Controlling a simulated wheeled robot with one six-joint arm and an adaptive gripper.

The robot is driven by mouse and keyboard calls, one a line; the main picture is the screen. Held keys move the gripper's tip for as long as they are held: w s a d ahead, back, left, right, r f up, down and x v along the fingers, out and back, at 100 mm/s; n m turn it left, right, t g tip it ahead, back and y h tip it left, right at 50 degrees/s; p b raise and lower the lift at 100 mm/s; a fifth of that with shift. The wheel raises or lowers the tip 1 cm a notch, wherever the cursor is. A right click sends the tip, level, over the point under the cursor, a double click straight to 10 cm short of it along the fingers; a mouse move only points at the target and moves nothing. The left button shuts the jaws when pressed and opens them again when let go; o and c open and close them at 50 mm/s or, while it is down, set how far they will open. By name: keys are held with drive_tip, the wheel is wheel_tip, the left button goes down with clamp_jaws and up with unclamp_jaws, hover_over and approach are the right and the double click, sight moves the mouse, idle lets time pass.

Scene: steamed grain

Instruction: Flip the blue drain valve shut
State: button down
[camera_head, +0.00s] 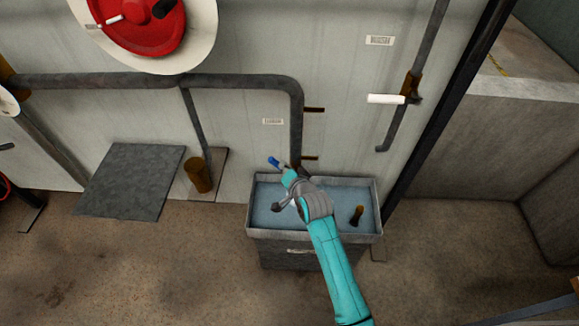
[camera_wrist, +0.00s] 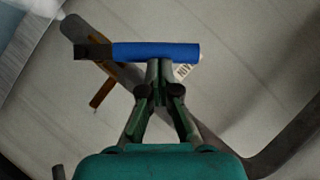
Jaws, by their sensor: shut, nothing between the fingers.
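The blue drain valve handle (camera_wrist: 155,52) lies across the wrist view, joined at its left end to a dark fitting on a grey pipe (camera_wrist: 130,75). In the head view the blue handle (camera_head: 273,162) sticks out up and left from the pipe's lower end, above the basin. My gripper (camera_wrist: 159,65) is shut with nothing between its fingers. Its fingertips are at the handle's near side, close to or touching it; I cannot tell which. In the head view my gripper (camera_head: 289,177) hides part of the valve body.
A grey basin (camera_head: 371,235) of bluish water stands below, against the white wall. A pipe with a white handle (camera_head: 386,99) is on the right. A red disc (camera_head: 150,40) is at top left. A dark panel (camera_head: 130,180) leans at left. Brown floor is open in front.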

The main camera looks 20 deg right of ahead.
drive_tip(key=w+a+f+n+g+h, duration=0.1)
drive_tip(key=a+f+n+g+h, duration=0.1)
drive_tip(key=a+f+n+h, duration=0.2)
drive_tip(key=shift+w+a+f+n+g+h, duration=0.3)
drive_tip(key=shift+a+f, duration=0.2)
drive_tip(key=shift+f, duration=0.2)
idle(0.4)
idle(0.3)
